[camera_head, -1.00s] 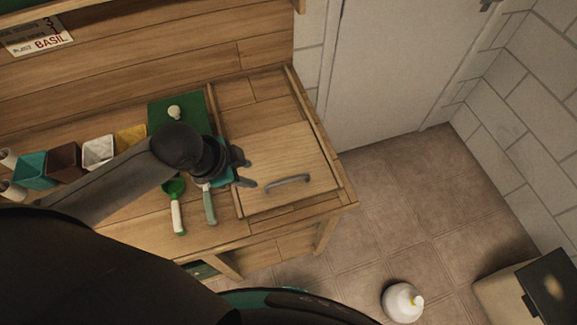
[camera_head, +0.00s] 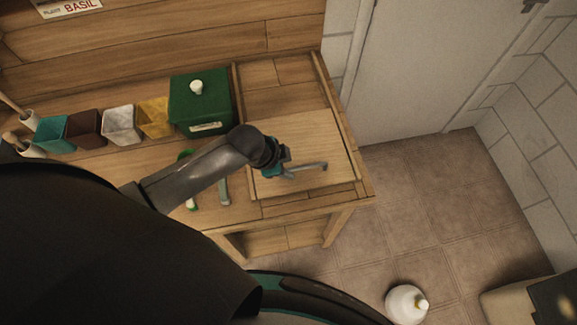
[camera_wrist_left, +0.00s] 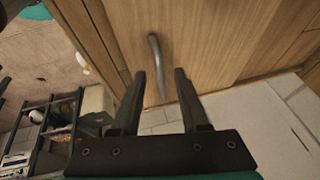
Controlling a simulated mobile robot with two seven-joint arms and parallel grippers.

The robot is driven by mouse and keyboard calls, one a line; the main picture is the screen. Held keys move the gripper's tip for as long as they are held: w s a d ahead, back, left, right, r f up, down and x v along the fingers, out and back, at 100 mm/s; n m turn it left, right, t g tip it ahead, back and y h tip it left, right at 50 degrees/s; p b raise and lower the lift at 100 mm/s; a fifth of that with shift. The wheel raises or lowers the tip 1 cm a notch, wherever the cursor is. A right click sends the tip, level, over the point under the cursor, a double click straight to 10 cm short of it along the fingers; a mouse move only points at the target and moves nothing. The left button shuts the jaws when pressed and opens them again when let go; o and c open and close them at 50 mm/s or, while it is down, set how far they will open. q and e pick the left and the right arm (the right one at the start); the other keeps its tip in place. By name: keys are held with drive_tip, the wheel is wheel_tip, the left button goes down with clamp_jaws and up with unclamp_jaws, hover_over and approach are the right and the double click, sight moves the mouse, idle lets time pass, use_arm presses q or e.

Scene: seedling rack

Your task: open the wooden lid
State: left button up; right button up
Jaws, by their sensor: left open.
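The wooden lid (camera_head: 312,138) is a flat pale panel between two rails on the right part of the bench. It lies flat and shut. Its grey bar handle (camera_head: 312,166) is near the front edge. My left gripper (camera_head: 287,163) is over the lid at the left end of the handle and hides part of it. In the left wrist view the fingers of my left gripper (camera_wrist_left: 160,74) are apart, with the handle (camera_wrist_left: 160,68) in line with the gap between them. I cannot tell whether they touch it. My right gripper is not in view.
A green box (camera_head: 200,100) with a white knob stands left of the lid. A row of coloured pots (camera_head: 120,125) stands further left. Hand tools (camera_head: 223,190) lie under my left arm. A white bottle (camera_head: 406,304) stands on the floor.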

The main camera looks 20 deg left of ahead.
use_arm(q)
drive_tip(key=shift+x, duration=0.75)
clamp_jaws()
idle(1.0)
